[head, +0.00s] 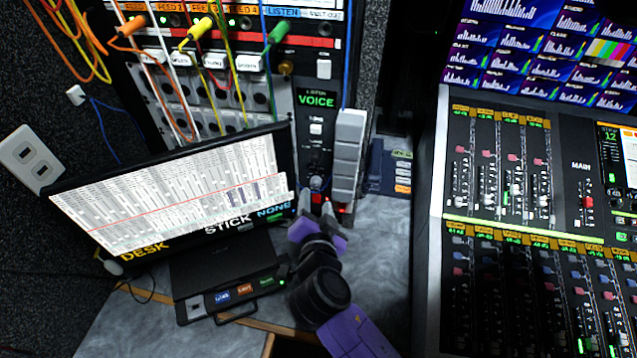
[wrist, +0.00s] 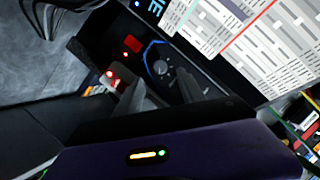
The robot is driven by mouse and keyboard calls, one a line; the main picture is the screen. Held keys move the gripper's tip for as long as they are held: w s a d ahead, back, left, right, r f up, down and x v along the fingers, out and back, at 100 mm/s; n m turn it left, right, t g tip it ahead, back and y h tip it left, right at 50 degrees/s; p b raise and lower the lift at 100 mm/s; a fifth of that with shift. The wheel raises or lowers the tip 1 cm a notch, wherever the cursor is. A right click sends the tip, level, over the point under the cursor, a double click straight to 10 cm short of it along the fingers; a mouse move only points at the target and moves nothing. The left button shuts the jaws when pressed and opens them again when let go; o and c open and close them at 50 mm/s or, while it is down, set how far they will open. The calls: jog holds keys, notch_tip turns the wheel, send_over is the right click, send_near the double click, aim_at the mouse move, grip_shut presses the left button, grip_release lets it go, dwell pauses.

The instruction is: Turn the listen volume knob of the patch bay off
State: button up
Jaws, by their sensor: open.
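The patch bay (head: 235,45) stands upright at the back left, with coloured cords plugged into it. Its listen strip has a green "VOICE" display (head: 317,99) at the top. The listen volume knob (head: 316,183) is low on that strip, dark with a blue ring. In the wrist view the knob (wrist: 161,68) lies just beyond my fingertips, its blue ring partly hidden. My gripper (head: 315,208) is open and empty, just below and in front of the knob. Its two fingers (wrist: 159,90) point at the panel, one to each side of the knob. I cannot read the knob's setting.
A monitor (head: 175,195) stands close on the left of my gripper, with a dark box (head: 222,270) below it. A grey stacked block (head: 348,155) rises close on the right. A mixing console (head: 540,200) fills the right side. Grey desk top (head: 385,240) is clear between.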

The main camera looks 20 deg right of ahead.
aim_at(315, 186)
jog(key=shift+p+x, duration=0.6)
jog(key=shift+x, duration=2.5)
grip_shut()
